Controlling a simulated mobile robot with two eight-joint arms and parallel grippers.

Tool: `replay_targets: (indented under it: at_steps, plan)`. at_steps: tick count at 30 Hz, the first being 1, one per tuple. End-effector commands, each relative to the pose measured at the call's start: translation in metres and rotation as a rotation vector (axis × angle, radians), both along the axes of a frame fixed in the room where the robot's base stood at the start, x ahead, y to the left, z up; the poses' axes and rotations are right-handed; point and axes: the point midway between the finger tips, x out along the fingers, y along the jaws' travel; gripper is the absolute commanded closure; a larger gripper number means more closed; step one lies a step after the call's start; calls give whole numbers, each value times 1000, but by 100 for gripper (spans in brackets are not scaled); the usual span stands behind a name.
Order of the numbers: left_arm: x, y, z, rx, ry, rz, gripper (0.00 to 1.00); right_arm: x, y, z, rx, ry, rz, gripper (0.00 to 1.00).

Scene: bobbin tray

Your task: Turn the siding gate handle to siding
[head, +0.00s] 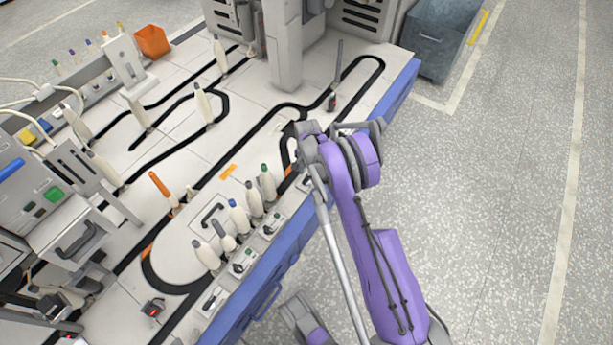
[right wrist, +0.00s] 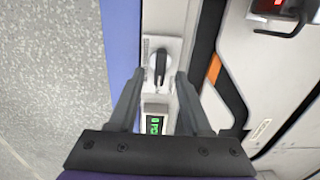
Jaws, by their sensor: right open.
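In the right wrist view, a black handle (right wrist: 160,66) stands on a pale plate by the table's blue edge; it looks like the siding gate handle. It lies nearly along the picture's vertical. My right gripper (right wrist: 160,75) is open, with one fingertip on each side of the handle and a visible gap to both. A small green-lit display (right wrist: 154,123) sits below the handle, between the fingers. In the head view, my right gripper (head: 300,158) is over the table's front edge, and my arm hides the handle there.
Black track loops with orange marks (right wrist: 214,68) run beside the handle. A row of bobbins (head: 238,217) and small control plates (head: 242,262) line the front edge. A dark lever (head: 337,72) stands farther back. The floor on the right is clear, apart from a grey bin (head: 437,40).

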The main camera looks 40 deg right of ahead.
Motion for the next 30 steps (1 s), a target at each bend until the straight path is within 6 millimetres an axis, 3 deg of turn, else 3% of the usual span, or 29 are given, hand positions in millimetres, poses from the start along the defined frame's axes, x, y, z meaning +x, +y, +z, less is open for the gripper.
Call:
replay_targets:
  at_steps: [6,15,23,30]
  plan:
    - [1,0,-3,0,-1,0,20,0,0,-20,0,0,0,51]
    - [1,0,-3,0,-1,0,20,0,0,-21,0,0,0,51]
    - [1,0,-3,0,-1,0,20,0,0,-21,0,0,0,98]
    - [1,0,-3,0,-1,0,20,0,0,-21,0,0,0,100]
